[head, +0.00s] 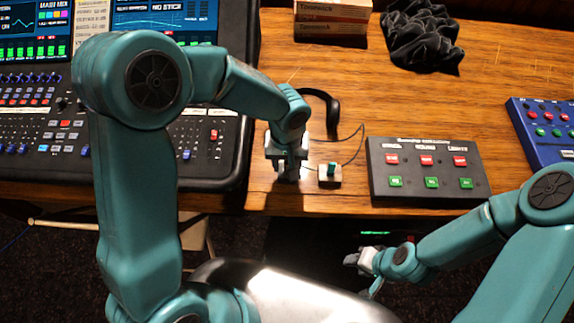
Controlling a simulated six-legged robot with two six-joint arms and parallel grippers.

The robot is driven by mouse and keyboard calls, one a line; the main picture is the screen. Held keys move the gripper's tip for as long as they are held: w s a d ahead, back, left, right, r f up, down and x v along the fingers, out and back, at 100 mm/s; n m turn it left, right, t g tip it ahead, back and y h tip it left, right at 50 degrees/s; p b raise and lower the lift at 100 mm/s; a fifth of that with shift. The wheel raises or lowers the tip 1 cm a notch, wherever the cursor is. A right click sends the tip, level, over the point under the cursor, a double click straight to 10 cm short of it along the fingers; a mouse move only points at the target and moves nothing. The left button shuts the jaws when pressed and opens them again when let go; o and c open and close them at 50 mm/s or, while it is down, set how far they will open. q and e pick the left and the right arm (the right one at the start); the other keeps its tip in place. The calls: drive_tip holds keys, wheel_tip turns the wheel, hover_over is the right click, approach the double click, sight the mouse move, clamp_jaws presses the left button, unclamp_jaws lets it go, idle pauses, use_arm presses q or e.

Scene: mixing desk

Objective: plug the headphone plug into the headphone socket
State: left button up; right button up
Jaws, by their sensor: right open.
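Black headphones (332,108) lie on the wooden desk, partly hidden behind my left arm. A thin dark cable (361,140) loops from near them towards a small pale block with a green upright piece (330,173) near the desk's front edge. I cannot tell whether that piece is the headphone plug. I cannot make out the headphone socket. My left gripper (288,177) points down just left of this block, apart from it; its jaws are too unclear to read. My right gripper (360,262) is open, low in front of the desk edge, away from the block.
The mixing console (228,150) fills the left. A black button box (427,172) with red and green buttons stands right of the block, and a blue panel (545,130) farther right. A cardboard box (332,22) and dark cloth (421,38) lie behind; the wood between is clear.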

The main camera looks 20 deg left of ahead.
use_arm(q)
drive_tip(key=shift+w, duration=0.1)
drive_tip(key=shift+b, duration=0.65)
idle(0.7)
clamp_jaws()
drive_tip(key=shift+r, duration=0.15)
drive_tip(key=shift+r+p, duration=2)
drive_tip(key=shift+r, duration=0.85)
